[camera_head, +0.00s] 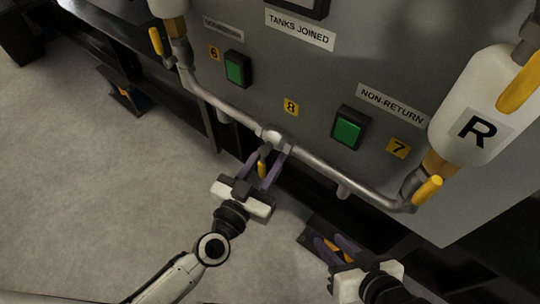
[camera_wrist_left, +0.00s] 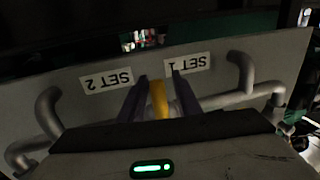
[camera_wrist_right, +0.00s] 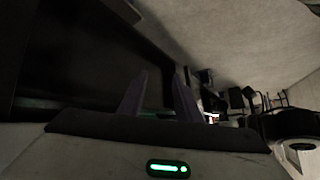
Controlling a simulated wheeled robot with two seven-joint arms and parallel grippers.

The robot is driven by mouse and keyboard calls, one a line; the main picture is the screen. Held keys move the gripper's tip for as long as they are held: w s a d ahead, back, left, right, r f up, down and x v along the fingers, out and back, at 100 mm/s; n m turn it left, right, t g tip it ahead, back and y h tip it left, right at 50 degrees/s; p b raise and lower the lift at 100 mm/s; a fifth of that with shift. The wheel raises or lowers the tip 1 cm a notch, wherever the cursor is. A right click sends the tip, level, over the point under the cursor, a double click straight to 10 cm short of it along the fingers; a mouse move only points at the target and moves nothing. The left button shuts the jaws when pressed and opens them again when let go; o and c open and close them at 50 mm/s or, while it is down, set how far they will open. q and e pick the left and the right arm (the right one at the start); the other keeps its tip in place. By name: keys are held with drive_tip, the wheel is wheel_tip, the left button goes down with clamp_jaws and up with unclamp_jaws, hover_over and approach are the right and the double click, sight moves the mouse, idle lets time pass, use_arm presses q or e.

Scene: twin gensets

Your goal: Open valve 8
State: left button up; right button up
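Valve 8 (camera_head: 274,138) sits in the middle of the grey pipe below the yellow "8" tag (camera_head: 291,107). Its yellow handle (camera_head: 262,169) hangs down from the pipe. My left gripper (camera_head: 268,162) is below the valve, with its purple fingers apart on both sides of the handle. In the left wrist view the handle (camera_wrist_left: 159,100) stands between the fingers, with a narrow gap visible on each side. My right gripper (camera_head: 335,245) is low and right of the valve, away from the pipe. The right wrist view shows its fingers (camera_wrist_right: 160,98) apart with nothing between them.
The grey panel carries green buttons (camera_head: 347,128) and the tags "6" and "7". A white tank marked R (camera_head: 482,125) with yellow handles stands at right. Another yellow handle (camera_head: 156,41) is at upper left. Dark shelving lies under the panel. The grey floor (camera_head: 90,190) at left is clear.

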use_arm(q)
clamp_jaws()
use_arm(e)
drive_tip(key=shift+s+d+f, duration=0.1)
drive_tip(key=shift+s+f, duration=0.1)
drive_tip(key=shift+f, duration=0.05)
